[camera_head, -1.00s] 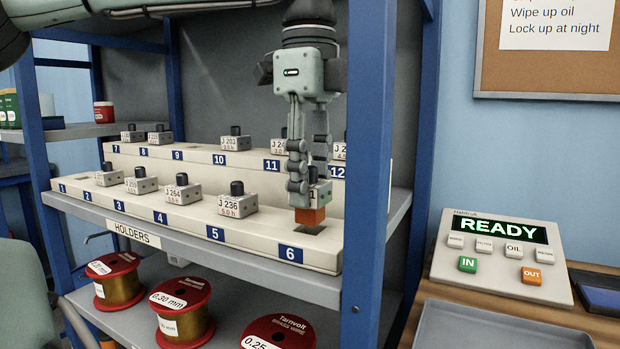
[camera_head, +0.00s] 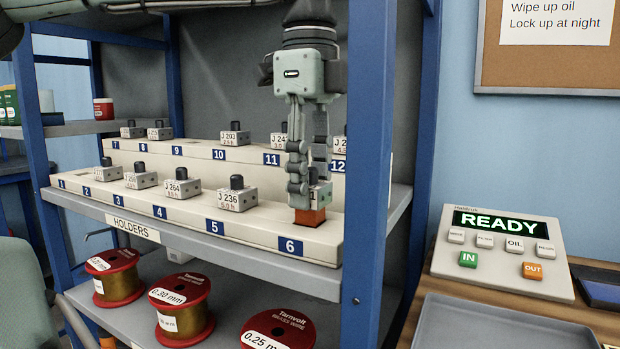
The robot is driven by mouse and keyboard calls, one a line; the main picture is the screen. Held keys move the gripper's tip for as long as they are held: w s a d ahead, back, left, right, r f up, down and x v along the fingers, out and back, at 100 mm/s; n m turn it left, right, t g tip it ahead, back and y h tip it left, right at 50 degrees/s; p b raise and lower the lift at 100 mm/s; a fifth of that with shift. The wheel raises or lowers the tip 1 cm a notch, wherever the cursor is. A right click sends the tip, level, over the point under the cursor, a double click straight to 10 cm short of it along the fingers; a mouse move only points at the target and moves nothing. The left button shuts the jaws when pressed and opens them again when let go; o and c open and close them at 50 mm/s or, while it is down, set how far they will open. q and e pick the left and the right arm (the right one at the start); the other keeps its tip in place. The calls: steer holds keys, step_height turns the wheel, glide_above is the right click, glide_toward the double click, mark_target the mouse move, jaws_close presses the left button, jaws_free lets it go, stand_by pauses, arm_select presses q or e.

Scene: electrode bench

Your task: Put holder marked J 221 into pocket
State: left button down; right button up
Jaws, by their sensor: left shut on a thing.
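My left gripper (camera_head: 308,188) points straight down over the front row of the rack. It is shut on a holder (camera_head: 309,216), a grey block with a dark knob and an orange-brown lower part. Its label is mostly hidden by the fingers, so I cannot read a J 221 mark. The holder is upright at the pocket above number 6 (camera_head: 290,246). Its lower part is at the pocket opening and covers most of it; I cannot tell how deep it sits. My right gripper is not in view.
Holder J 236 (camera_head: 236,198) stands left of the gripper at place 5, with J 264 (camera_head: 181,188) further left. The back row holds several more holders. A blue post (camera_head: 368,180) stands close on the right. Wire spools (camera_head: 180,315) sit below. A panel (camera_head: 503,250) reads READY.

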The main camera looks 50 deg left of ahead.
arm_select(q)
steer(key=shift+f+b, duration=0.85)
steer(key=shift+f, duration=0.2)
steer(key=c, duration=0.9)
jaws_free()
step_height(320, 180, up, 8)
steer(key=shift+f, duration=0.25)
